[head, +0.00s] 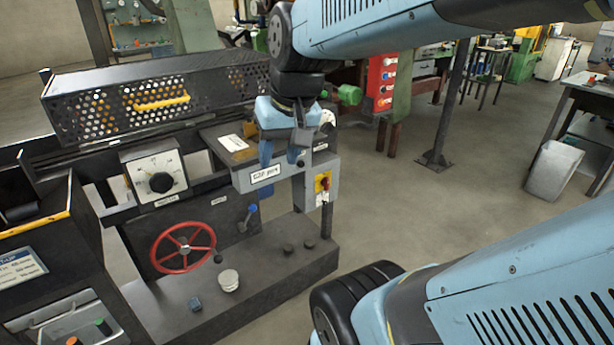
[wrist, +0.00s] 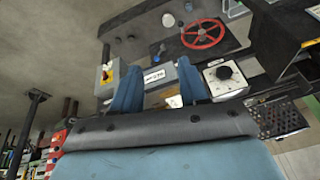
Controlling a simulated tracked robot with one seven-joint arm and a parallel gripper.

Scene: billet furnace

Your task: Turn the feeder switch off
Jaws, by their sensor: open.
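My gripper (head: 281,151) is open and empty, its blue fingers pointing down in front of the grey panel with a white label (head: 265,173). The same gripper shows in the wrist view (wrist: 158,88), fingers apart. A red-handled rotary switch on a yellow plate (head: 323,184) sits on a grey box right of and below my gripper; it also shows in the wrist view (wrist: 106,74). A white dial box with a black knob (head: 160,182) stands left of my gripper and also shows in the wrist view (wrist: 224,72). I cannot read which one is marked feeder, nor the switch setting.
A red handwheel (head: 183,247) and a blue-knobbed lever (head: 251,211) are below the panel. A perforated guard with a yellow handle (head: 160,101) stands behind. Open floor lies right of the machine, around a dark post (head: 448,100).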

